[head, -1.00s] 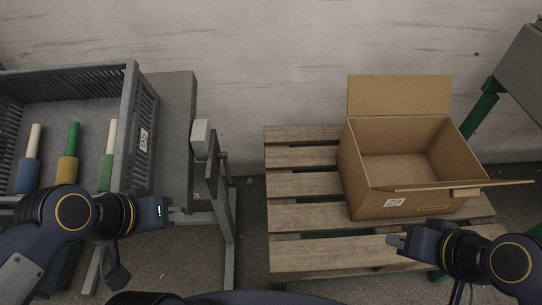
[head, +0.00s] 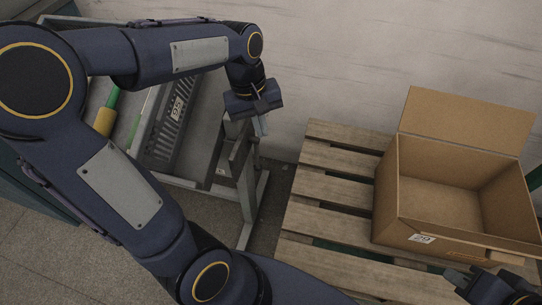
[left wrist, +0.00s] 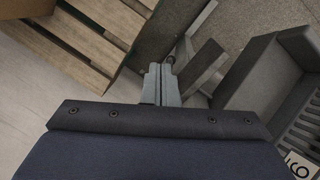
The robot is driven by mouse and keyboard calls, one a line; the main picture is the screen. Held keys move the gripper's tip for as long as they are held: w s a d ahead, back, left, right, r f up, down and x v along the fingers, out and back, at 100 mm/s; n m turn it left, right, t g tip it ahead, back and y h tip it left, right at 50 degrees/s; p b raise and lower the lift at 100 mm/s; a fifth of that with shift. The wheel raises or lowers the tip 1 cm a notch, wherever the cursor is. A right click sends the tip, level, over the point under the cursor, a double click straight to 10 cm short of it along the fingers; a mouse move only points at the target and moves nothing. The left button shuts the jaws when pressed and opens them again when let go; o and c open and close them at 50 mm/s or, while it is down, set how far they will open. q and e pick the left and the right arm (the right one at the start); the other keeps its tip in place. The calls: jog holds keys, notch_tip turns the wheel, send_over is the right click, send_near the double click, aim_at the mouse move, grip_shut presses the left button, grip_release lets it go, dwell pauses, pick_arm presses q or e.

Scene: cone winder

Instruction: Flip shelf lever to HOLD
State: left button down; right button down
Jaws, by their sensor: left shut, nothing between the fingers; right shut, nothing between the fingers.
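The grey bracket and post (head: 240,165) at the right end of the grey shelf (head: 206,125) are in the head view. I cannot make out which part is the lever, and no HOLD marking is readable. My left gripper (head: 264,126) is shut and empty, pointing down over the top of the bracket. In the left wrist view the left fingertips (left wrist: 161,72) are close to the grey bracket bars (left wrist: 203,66); I cannot tell whether they touch. My right gripper (head: 456,278) is shut and empty in front of the cardboard box, at lower right.
A wooden pallet (head: 325,188) lies to the right and bears an open cardboard box (head: 410,213). Floor shows between bracket and pallet.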

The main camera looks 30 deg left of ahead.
aim_at(257, 155)
pick_arm(q)
jog(key=w+d+f+n+g+y, duration=0.3)
jog(key=w+f+n+y, duration=0.4)
jog(key=w+f, duration=0.7)
jog(key=shift+w+f+n+g+y, duration=0.3)
jog(key=shift+w+f+n+g, duration=0.1)
jog(key=shift+w+n+g, duration=0.25)
jog(key=shift+s+a, duration=0.1)
jog(key=shift+s, duration=0.05)
jog(key=s+r+b+x, duration=0.1)
jog(key=s+b+x, duration=0.1)
jog(key=x, duration=1)
jog(key=shift+s+f+b, duration=0.3)
jog(key=shift+s+b, duration=0.25)
jog(key=shift+b, duration=0.3)
jog(key=shift+s+m, duration=0.15)
jog(key=shift+m, duration=0.1)
